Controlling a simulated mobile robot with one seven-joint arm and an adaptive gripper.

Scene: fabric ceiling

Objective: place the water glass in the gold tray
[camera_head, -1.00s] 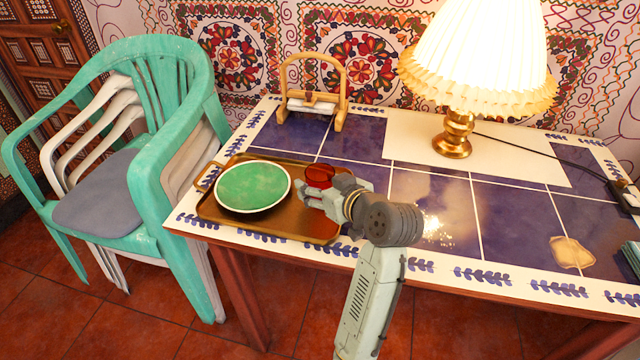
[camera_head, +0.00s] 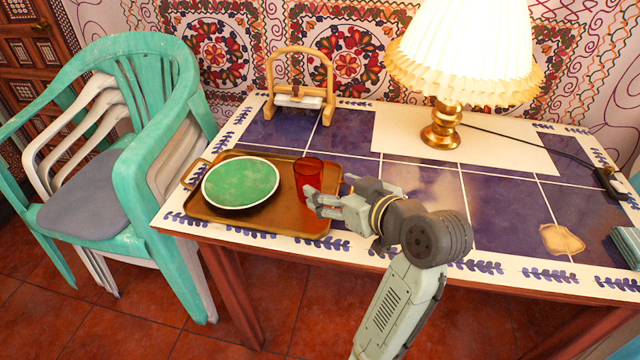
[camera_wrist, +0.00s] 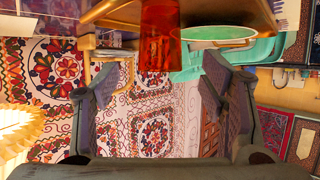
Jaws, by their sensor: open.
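The water glass is a red, see-through tumbler (camera_head: 308,176). It stands upright in the gold tray (camera_head: 290,217), right of the green plate. The tray lies at the table's left end. My gripper (camera_head: 312,198) is open and empty, in front of and just right of the glass in the head view. In the wrist view the glass (camera_wrist: 161,35) shows at the top, beyond the open fingers and not between them. The wrist view appears upside down.
A wooden stand (camera_head: 300,90) and a lit lamp (camera_head: 441,125) stand farther back on the tiled table (camera_head: 420,180). The table's middle is clear.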

